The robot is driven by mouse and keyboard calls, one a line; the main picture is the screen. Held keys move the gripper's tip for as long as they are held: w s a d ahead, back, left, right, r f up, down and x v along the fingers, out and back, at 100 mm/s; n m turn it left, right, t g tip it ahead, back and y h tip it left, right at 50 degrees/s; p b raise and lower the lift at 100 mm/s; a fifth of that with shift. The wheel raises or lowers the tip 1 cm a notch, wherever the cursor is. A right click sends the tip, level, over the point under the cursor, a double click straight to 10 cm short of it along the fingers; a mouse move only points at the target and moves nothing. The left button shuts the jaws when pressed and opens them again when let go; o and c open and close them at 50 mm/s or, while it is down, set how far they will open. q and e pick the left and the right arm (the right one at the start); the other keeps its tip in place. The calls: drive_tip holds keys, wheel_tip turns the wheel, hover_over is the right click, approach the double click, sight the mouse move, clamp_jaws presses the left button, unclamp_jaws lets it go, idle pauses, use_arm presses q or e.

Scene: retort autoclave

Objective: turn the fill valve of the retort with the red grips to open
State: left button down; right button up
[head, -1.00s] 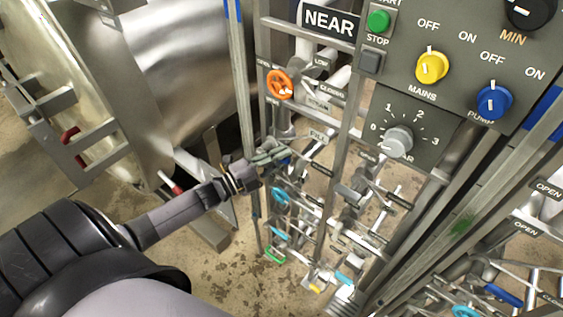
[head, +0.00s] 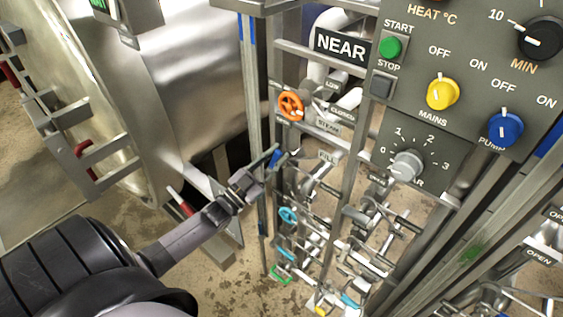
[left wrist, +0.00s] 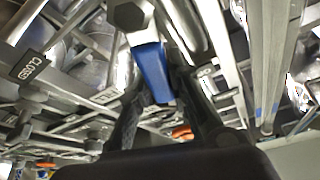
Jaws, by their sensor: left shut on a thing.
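The retort (head: 200,80) with red grips (head: 85,147) stands at the left in the head view, a large steel vessel. A plate reading FILL (head: 327,157) is on the pipe rack right of it. A lever with a blue handle (head: 276,158) is just left of that plate. My left gripper (head: 268,166) is at this handle, reaching in from the lower left. In the left wrist view the blue handle (left wrist: 152,72) lies between the two dark fingers, which are shut on it. The gripper partly hides the lever in the head view. My right gripper is out of view.
An orange handwheel (head: 291,106) is above the lever. Light-blue (head: 288,215) and green (head: 281,274) valve handles are below. A rack upright (head: 255,110) stands close beside the gripper. The control panel (head: 465,60) is at the upper right.

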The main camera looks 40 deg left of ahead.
use_arm(q)
drive_tip(key=shift+w+a+r+n+t+y, duration=0.15)
drive_tip(key=shift+a+n+y, duration=0.35)
drive_tip(key=shift+n, duration=0.5)
drive_tip(key=shift+s+a+n+t+y, duration=0.1)
drive_tip(key=shift+a+n+y, duration=0.35)
drive_tip(key=shift+n, duration=0.55)
drive_tip(key=shift+w+a+r+n+t+y, duration=0.15)
drive_tip(key=shift+a+n+y, duration=0.35)
drive_tip(key=shift+n, duration=0.5)
drive_tip(key=shift+s+f, duration=0.1)
drive_tip(key=c, duration=1.5)
unclamp_jaws()
drive_tip(key=shift+d, duration=0.1)
drive_tip(key=v, duration=1.2)
